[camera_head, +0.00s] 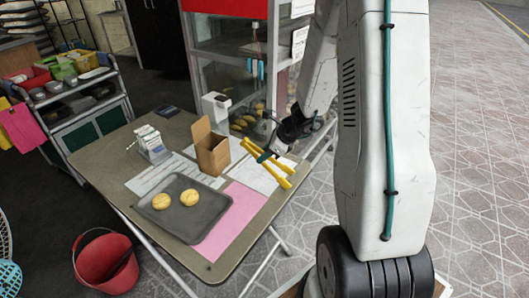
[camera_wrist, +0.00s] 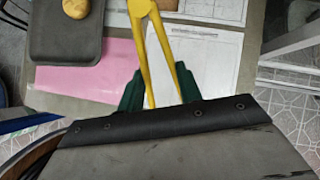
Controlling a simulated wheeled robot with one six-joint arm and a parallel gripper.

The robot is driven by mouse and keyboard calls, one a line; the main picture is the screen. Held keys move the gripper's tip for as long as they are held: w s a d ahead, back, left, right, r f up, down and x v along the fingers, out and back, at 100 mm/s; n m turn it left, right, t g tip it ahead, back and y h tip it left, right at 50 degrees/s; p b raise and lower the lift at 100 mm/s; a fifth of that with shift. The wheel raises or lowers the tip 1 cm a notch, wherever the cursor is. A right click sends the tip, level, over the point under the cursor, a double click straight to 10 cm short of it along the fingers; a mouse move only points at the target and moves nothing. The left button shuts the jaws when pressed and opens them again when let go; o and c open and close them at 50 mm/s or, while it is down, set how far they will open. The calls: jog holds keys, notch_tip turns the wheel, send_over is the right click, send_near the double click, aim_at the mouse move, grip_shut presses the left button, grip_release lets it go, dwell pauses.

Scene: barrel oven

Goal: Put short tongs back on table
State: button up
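The short yellow tongs (camera_head: 279,180) are held in the air above the right side of the table (camera_head: 217,270). My gripper (camera_head: 270,152) is closed around them, near the table's right edge. In the wrist view, the tongs (camera_wrist: 146,40) lie between the two dark green fingers of my gripper (camera_wrist: 158,92), their pivot end pointing up the picture and their two arms spread slightly. The fingers seem to press on the arms from both sides. A white sheet with a printed grid (camera_wrist: 195,62) lies on the table below the tongs.
A dark tray (camera_head: 183,230) with two yellow buns, a pink sheet (camera_head: 230,222), an open cardboard box (camera_head: 211,150) and a card stand (camera_head: 152,145) are on the table. A glass cabinet (camera_head: 232,85) stands behind.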

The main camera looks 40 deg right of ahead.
jog(key=shift+f, duration=0.35)
jog(key=o, duration=0.5)
jog(key=shift+o, duration=0.2)
